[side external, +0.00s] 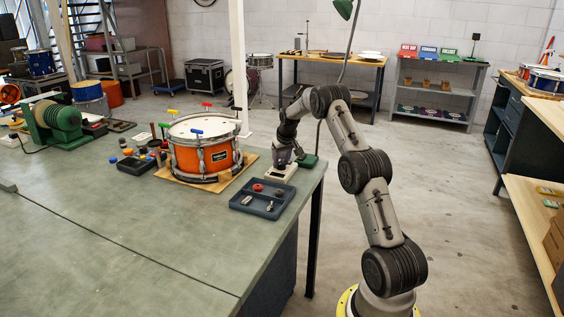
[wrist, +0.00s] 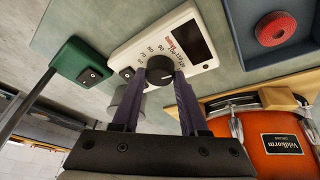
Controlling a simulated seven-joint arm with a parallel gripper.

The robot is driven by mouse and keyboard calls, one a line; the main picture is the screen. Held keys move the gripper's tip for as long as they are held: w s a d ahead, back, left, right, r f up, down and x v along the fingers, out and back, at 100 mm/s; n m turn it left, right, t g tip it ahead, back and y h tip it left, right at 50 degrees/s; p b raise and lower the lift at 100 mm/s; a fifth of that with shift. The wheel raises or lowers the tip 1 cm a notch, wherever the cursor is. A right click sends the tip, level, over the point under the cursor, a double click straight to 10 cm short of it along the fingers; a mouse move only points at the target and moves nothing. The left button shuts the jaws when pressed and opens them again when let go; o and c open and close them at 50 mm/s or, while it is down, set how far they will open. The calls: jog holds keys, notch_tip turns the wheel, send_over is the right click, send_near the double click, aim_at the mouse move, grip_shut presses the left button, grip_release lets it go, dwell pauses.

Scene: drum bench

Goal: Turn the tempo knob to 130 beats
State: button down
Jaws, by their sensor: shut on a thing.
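A cream metronome box (wrist: 130,50) with a dark display (wrist: 195,41) fills the upper middle of the wrist view. Its black tempo knob (wrist: 160,71) sits between the two purple fingers of my gripper (wrist: 159,84), which is shut on it. Numbers ring the knob; a pale line shows on its face, but I cannot tell which number it points at. The display's reading is not legible. In the side view the metronome (side external: 279,173) stands near the bench's right edge, with my gripper (side external: 284,158) directly over it, hiding the knob.
An orange snare drum (side external: 205,155) on a wooden board stands left of the metronome. A dark parts tray (side external: 262,210) lies in front, holding a red round piece (wrist: 276,29). A green lamp base (wrist: 82,60) is close beside the metronome. The bench front is clear.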

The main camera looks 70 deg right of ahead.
jog(key=m+g, duration=0.1)
jog(key=m, duration=0.1)
jog(key=m+g+h, duration=0.1)
jog(key=m, duration=0.2)
jog(key=shift+w+a+m, duration=0.1)
jog(key=shift+w+m, duration=0.05)
jog(key=shift+m, duration=0.15)
jog(key=shift+m+g, duration=0.8)
jog(key=shift+m, duration=1.3)
jog(key=c, duration=0.7)
grip_release()
jog(key=shift+w, duration=0.1)
jog(key=v, duration=1.3)
jog(key=shift+a+r, duration=0.2)
jog(key=shift+r, duration=0.15)
